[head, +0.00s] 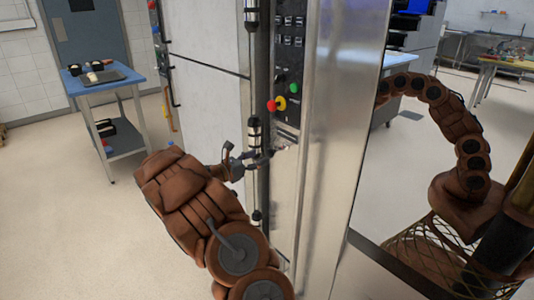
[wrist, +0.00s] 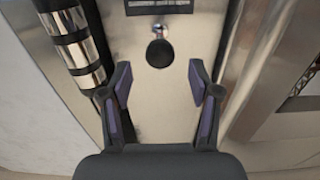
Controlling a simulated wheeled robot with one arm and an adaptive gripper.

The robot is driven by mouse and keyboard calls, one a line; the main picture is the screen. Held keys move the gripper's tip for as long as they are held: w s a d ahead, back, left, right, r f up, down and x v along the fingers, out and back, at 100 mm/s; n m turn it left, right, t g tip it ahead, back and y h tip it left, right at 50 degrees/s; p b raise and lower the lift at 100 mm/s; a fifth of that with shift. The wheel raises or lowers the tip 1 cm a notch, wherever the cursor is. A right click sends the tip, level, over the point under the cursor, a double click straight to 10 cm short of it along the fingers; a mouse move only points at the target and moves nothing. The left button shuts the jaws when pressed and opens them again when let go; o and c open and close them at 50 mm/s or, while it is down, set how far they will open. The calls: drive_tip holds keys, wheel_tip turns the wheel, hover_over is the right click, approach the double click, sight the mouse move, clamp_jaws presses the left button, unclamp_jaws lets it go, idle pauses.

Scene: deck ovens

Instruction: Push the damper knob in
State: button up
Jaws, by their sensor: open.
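A round black damper knob (wrist: 160,53) stands out on a short metal stem from the steel panel in the wrist view, just below a black label plate. My gripper (wrist: 160,82) is open and empty, its two fingers on either side of and below the knob in the picture, not seen touching it. In the head view my gripper (head: 270,154) is at the oven's front column, below the control panel. The knob cannot be made out there. How far the knob is pulled out is hard to tell.
The control panel (head: 290,50) has red, yellow and green buttons above my gripper. A dark vertical bar with shiny bands (wrist: 75,45) runs close on the left. A blue-topped cart (head: 105,80) stands at the back left. The floor (head: 70,220) at left is clear.

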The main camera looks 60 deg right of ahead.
sight(267, 154)
drive_tip(key=shift+x, duration=2.3)
clamp_jaws()
